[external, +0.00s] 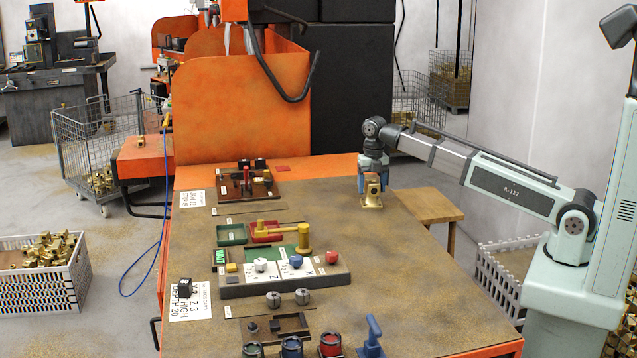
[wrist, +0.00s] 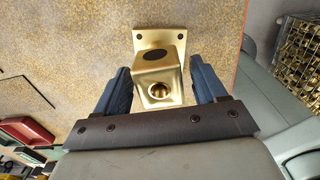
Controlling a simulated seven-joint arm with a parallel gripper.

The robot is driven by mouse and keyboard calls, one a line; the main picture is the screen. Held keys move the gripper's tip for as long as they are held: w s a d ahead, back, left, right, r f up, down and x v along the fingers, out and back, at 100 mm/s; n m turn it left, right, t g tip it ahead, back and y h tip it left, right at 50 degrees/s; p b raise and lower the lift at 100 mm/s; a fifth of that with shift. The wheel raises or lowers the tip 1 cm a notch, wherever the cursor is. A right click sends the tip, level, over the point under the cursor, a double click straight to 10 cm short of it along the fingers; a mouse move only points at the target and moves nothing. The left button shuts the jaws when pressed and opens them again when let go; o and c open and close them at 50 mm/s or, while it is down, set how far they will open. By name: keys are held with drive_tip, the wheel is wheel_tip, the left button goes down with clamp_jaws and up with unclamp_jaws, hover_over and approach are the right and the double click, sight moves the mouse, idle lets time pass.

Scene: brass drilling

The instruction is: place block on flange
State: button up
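A brass block (external: 371,191) stands upright at the right side of the bench top, with its square flange at the bottom. In the wrist view the block (wrist: 158,75) shows a dark hole in one face and a round threaded hole in another. Its flange plate (wrist: 158,39) has two small holes and seems to lie flat on the bench. My gripper (external: 372,182) points down over the block. In the wrist view its blue fingers (wrist: 162,80) are one on each side of the block, with narrow gaps showing. Contact at the fingertips is hard to make out.
The brown bench top (external: 345,235) is clear around the block. To the left stand a control panel (external: 285,272) with knobs, a yellow mallet-like tool (external: 300,238) and small trays. A blue-handled tool (external: 372,338) stands at the front. A wooden stool (external: 428,207) is beyond the right edge.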

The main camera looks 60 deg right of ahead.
sight(372, 182)
drive_tip(key=shift+o, duration=0.3)
drive_tip(key=shift+r, duration=0.1)
wheel_tip(372, 182, up, 12)
idle(0.6)
